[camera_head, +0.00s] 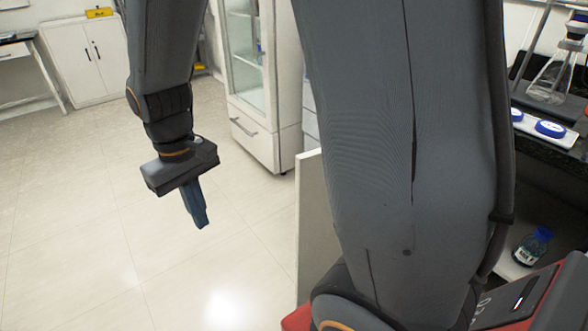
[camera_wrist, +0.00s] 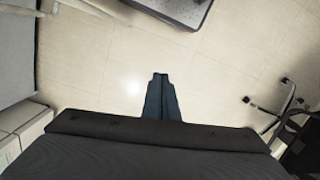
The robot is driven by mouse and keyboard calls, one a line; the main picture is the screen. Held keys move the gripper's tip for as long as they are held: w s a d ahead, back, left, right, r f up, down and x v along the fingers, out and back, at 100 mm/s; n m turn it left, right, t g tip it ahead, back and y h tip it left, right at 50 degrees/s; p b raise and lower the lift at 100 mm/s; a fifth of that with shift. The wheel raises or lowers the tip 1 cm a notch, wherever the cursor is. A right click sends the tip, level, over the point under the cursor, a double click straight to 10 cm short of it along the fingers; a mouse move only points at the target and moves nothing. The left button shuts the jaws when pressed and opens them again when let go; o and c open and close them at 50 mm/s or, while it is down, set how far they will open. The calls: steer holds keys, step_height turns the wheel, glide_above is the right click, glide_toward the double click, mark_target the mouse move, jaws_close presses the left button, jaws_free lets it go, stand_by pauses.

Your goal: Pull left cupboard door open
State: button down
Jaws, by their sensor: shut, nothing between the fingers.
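A white two-door cupboard (camera_head: 85,58) with dark upright handles stands against the far wall at the upper left of the head view. Its doors look shut. A pale upright panel (camera_head: 312,225) shows left of my arm; I cannot tell whether it is a door or a side wall. My gripper (camera_head: 202,222) hangs over the open floor, pointing down, shut and empty, apart from both. Its closed fingers also show in the wrist view (camera_wrist: 160,82), over bare tile. My arm hides much of the middle of the head view.
A glass-fronted cabinet (camera_head: 270,128) stands behind my arm. A dark bench at the right carries glassware (camera_head: 555,78) and blue-lidded dishes (camera_head: 549,129). A blue-capped bottle (camera_head: 531,248) stands below. The tiled floor around my gripper is clear.

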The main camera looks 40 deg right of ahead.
steer(key=w+d+r+m+g+p, duration=0.15)
steer(key=d+r+p, duration=0.25)
steer(key=d+p, duration=0.65)
steer(key=w+d+r+m+p, duration=0.2)
steer(key=d+r+p, duration=0.1)
steer(key=d+p, duration=0.75)
steer(key=s+f+p, duration=0.3)
steer(key=s+f, duration=0.3)
steer(key=f, duration=0.3)
steer(key=shift+s+d+f+p, duration=0.25)
steer(key=shift+s+p, duration=0.05)
steer(key=shift+p, duration=0.05)
